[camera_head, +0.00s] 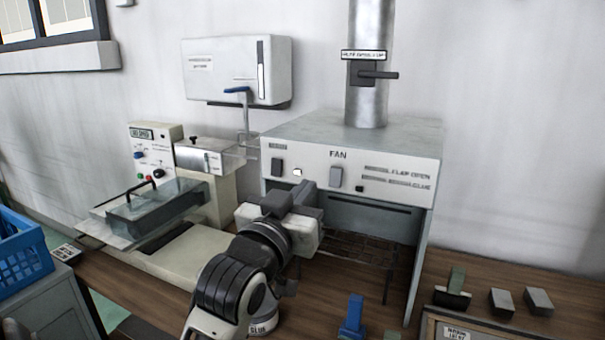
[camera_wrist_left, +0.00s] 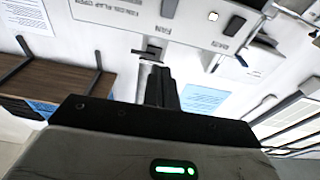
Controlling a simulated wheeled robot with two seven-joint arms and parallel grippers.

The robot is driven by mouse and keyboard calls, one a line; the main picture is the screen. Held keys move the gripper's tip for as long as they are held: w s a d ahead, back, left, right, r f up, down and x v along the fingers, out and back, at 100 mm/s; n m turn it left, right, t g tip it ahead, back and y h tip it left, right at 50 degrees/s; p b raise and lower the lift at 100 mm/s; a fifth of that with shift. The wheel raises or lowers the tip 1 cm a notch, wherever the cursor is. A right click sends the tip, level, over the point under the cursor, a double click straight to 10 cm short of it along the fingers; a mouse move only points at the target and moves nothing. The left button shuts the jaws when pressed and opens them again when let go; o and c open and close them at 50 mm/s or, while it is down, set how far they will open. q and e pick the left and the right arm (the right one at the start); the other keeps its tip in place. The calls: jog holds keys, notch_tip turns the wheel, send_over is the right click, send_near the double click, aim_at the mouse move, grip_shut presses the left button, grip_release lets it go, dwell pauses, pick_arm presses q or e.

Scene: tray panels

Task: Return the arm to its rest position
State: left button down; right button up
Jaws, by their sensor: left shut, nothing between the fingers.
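My left gripper (camera_head: 305,192) is in front of the grey fan cabinet (camera_head: 400,150), just below its panel of switches. In the left wrist view my gripper's fingers (camera_wrist_left: 160,88) are together and empty, pointing toward the white panel marked FAN (camera_wrist_left: 150,30). I cannot tell whether the fingertips touch the panel. In the head view my arm hides part of the bench and the cabinet's lower left side. My right gripper does not show in either view.
A machine with a clear cover (camera_head: 155,210) stands left of my arm. A dark rack (camera_head: 350,255) is under the cabinet. A blue crate (camera_head: 22,255) is at the far left. A blue upright piece (camera_head: 352,318) and small grey blocks (camera_head: 538,301) are on the wooden bench at right.

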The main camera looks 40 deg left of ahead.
pick_arm(q)
jog(key=shift+s, duration=0.15)
dwell(0.5)
jog(key=d+f+m+g+h, duration=0.2)
jog(key=d+f, duration=0.2)
jog(key=f, duration=0.6)
jog(key=d+f+m+g+h, duration=0.1)
jog(key=d+f+g+h, duration=0.15)
jog(key=f, duration=0.75)
jog(key=s+d+f+g+h, duration=0.1)
jog(key=s+d+f, duration=0.2)
jog(key=f, duration=0.4)
jog(key=s+d+f+m+g+h, duration=0.1)
jog(key=s+d+f+g, duration=0.1)
jog(key=s+f, duration=0.4)
jog(key=s+d+f+m+g+h, duration=0.1)
jog(key=s+d+f, duration=0.3)
jog(key=f, duration=0.4)
jog(key=shift+s+d+f+g, duration=0.35)
jog(key=shift+s+d, duration=0.05)
jog(key=shift+s, duration=0.2)
